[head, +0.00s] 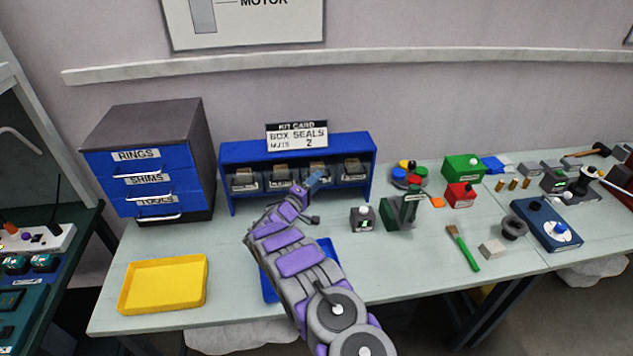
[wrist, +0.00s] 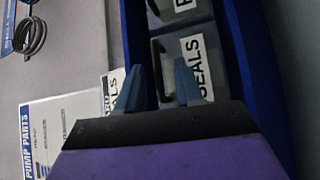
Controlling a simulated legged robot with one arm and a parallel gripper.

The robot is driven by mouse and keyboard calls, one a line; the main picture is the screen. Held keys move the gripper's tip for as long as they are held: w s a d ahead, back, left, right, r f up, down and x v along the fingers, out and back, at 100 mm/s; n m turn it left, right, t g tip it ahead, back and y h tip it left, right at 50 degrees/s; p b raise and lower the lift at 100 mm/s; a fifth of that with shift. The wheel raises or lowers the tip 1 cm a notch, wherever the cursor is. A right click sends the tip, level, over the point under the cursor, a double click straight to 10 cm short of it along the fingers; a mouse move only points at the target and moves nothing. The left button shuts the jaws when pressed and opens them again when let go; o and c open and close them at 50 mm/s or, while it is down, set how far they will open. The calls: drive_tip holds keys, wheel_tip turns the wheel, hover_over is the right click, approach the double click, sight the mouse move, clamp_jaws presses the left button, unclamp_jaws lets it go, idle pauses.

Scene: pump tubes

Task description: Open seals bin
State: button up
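The seals bin (wrist: 215,78) is a grey bin with a white "SEALS" label and a dark handle (wrist: 157,72). It sits in the blue rack (head: 296,148) at the back of the bench and looks shut. My gripper (wrist: 158,66) is in front of this bin, its two blue-grey fingers apart, with the handle showing between their tips. I cannot tell whether they touch it. In the head view my gripper (head: 314,179) reaches up to the rack front and partly hides the bins, whose labels are too small to read there.
A kit card (head: 297,136) reading "BOX SEALS, NUTS 2" stands on the rack. A drawer cabinet (head: 150,160) is at left, with a yellow tray (head: 163,285) in front. A blue tray (head: 268,288) lies partly under my arm. A grey block (head: 362,219) and green fixture (head: 402,211) stand right.

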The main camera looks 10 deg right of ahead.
drive_tip(key=shift+w+d+r, duration=0.1)
drive_tip(key=shift+w+d, duration=0.15)
drive_tip(key=shift+d, duration=0.05)
clamp_jaws()
idle(0.6)
